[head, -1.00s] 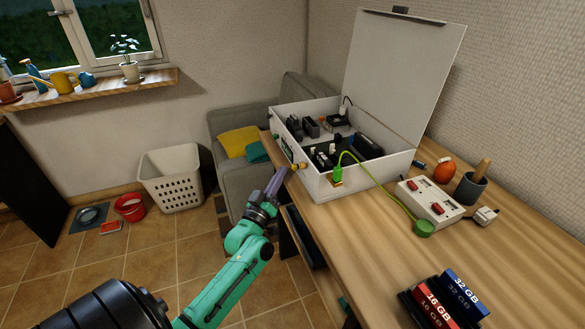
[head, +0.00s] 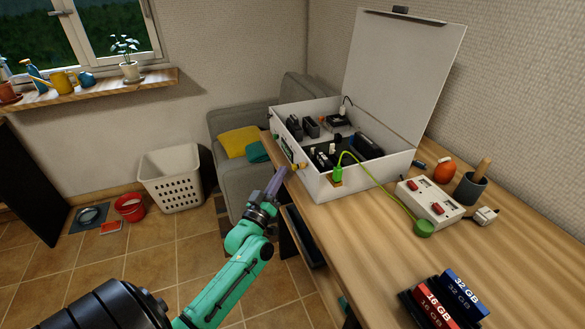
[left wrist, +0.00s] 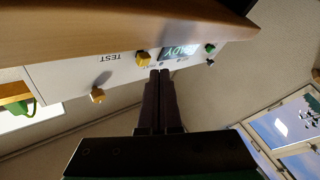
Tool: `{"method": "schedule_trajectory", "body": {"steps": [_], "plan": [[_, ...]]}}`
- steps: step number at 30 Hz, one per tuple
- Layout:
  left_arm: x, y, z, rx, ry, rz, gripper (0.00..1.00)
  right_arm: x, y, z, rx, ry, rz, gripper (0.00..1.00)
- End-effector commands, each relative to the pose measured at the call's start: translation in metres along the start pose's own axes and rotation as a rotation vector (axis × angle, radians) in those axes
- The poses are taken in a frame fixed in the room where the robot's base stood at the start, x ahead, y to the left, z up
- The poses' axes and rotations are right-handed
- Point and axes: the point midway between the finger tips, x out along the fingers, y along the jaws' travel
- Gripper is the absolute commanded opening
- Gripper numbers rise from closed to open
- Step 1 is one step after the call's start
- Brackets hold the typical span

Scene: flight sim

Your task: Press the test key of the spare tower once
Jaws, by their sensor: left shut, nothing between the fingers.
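The white tower case (head: 350,181) stands on the wooden desk with its lid raised and electronics inside. Its front panel (left wrist: 72,75) shows upside down in the left wrist view, with a "TEST" label, a lit display (left wrist: 180,50) and small green and dark knobs at the right. My left gripper (head: 283,172) is shut and empty, pointing at the panel. In the wrist view its tips (left wrist: 160,73) lie just below the display-side key; contact cannot be told.
A green cable runs from the case to a green disc (head: 423,228) on the desk. A switch box (head: 430,203), orange object (head: 445,172) and dark cup (head: 470,190) stand to the right. Memory boxes (head: 443,303) lie in front. A sofa (head: 225,160) is behind.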

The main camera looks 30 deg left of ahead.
Motion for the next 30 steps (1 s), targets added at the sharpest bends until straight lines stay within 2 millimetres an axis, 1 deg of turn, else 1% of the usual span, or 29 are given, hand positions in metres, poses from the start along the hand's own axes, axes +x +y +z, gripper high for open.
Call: {"method": "schedule_trajectory", "body": {"steps": [10,30], "plan": [[0.006,0.0047,0.0039,-0.002,0.0,0.0,0.0,-0.0024,0.0003,-0.0001,0.0,0.0,0.0,0.5],[0.0088,0.0065,0.0064,0.0,0.0,0.0,0.0,-0.0027,0.0019,0.0004,0.0,-0.001,0.003,0.5]]}}
